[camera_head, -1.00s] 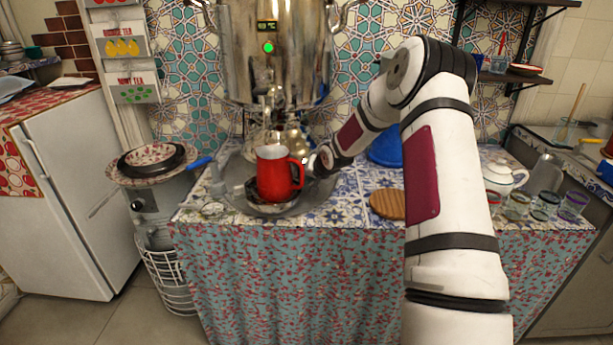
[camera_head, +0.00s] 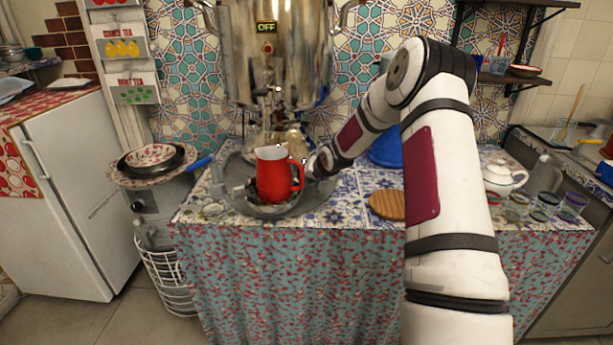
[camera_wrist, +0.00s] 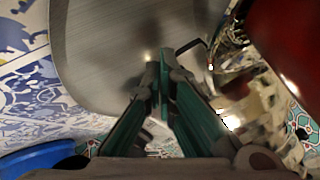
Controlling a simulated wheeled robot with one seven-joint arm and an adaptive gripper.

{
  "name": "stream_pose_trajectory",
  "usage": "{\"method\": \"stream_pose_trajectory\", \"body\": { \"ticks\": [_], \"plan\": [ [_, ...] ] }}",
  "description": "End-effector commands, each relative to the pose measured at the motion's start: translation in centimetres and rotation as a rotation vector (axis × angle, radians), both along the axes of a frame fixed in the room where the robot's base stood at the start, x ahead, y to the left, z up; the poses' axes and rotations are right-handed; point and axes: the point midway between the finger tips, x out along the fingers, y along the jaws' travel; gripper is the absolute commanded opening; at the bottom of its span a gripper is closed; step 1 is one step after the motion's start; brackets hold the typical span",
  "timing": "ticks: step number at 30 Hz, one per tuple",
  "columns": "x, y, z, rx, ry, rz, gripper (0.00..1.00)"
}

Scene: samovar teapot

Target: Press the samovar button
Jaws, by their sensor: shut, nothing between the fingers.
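The steel samovar (camera_head: 300,55) stands at the back of the counter. Its small display (camera_head: 266,27) reads OFF in yellow. In the head view my arm reaches to the right of the red pitcher (camera_head: 272,178), and the fingers cannot be made out there. The pitcher also fills the upper right of the wrist view (camera_wrist: 295,40).
The pitcher stands on the round tray (camera_head: 318,200) below the samovar tap. A wooden coaster (camera_head: 386,204) and a blue object (camera_head: 386,150) lie to the right. A white teapot (camera_head: 502,178) and several glasses stand at the right end. A pan (camera_head: 150,160) is at left.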

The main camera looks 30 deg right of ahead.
Motion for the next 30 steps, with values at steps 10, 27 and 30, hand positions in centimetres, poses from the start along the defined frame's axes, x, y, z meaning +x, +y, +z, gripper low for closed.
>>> {"method": "stream_pose_trajectory", "body": {
  "ticks": [10,27,30],
  "plan": [
    [-0.6,0.0,0.0,0.001,0.001,-0.001,0.00],
    [-4.9,0.0,0.2,0.001,0.003,-0.001,0.00],
    [-5.8,0.1,0.1,0.000,0.003,0.000,0.00]
  ]
}}
